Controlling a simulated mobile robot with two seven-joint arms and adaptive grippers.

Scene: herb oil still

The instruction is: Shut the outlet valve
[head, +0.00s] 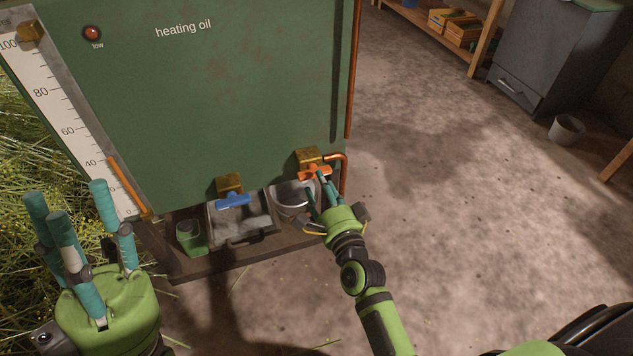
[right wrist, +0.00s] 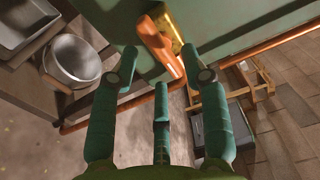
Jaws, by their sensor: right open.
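Two valves sit low on the green tank (head: 225,100) marked "heating oil". One has an orange lever handle (head: 312,172) under a brass block (head: 306,155), beside a copper pipe (head: 344,175). The other has a blue handle (head: 233,200) under its own brass block (head: 229,183). No label shows which is the outlet. My right gripper (head: 321,188) is open at the orange handle. In the right wrist view the orange handle (right wrist: 160,46) lies ahead between the spread fingers; contact cannot be told. My left gripper (head: 85,222) is open and empty at the lower left, away from the valves.
A grey tray (head: 240,238), a metal pot (head: 289,196) and a green cup (head: 191,237) stand on the low shelf below the valves. A level gauge (head: 66,115) runs along the tank's left edge. Concrete floor to the right is clear up to a bucket (head: 566,130).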

